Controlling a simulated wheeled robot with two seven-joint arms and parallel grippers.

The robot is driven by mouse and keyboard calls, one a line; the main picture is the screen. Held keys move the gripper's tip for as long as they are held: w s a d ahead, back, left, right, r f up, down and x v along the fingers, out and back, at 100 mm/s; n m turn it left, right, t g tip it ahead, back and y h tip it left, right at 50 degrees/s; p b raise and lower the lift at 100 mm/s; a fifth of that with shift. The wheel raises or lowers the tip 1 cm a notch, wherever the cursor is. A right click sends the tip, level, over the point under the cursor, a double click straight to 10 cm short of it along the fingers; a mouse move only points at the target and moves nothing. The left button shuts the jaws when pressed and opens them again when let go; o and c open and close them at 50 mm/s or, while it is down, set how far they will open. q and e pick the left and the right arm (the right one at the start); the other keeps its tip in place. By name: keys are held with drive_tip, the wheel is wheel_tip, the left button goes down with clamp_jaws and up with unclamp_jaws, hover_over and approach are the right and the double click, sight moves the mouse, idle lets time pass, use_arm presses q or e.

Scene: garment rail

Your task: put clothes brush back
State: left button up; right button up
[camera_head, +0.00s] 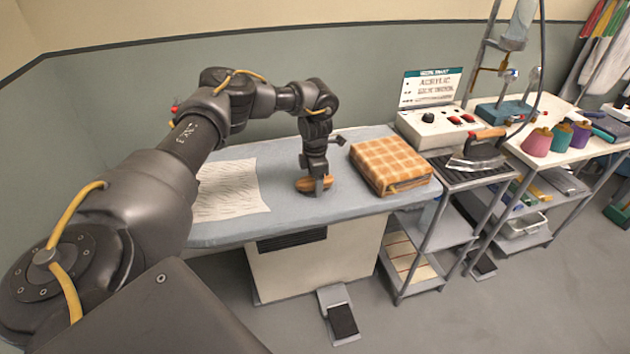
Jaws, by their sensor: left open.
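A brown oval object (304,185), which looks like the clothes brush, lies on the blue-grey pressing table (285,212). My left gripper (319,183) points straight down at it and is open. A dark finger stands in front of the brush and hides part of it. I cannot tell whether the fingers touch it. My right gripper is out of view.
A folded checked cloth (391,165) lies just right of the gripper, and a patterned sheet (230,190) lies to the left. Further right are a control box (440,128), an iron (482,148) on a stand, and thread cones (560,137).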

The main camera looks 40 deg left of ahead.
use_arm(q)
wheel_tip(320, 180, up, 12)
drive_tip(key=b, duration=0.1)
idle(0.5)
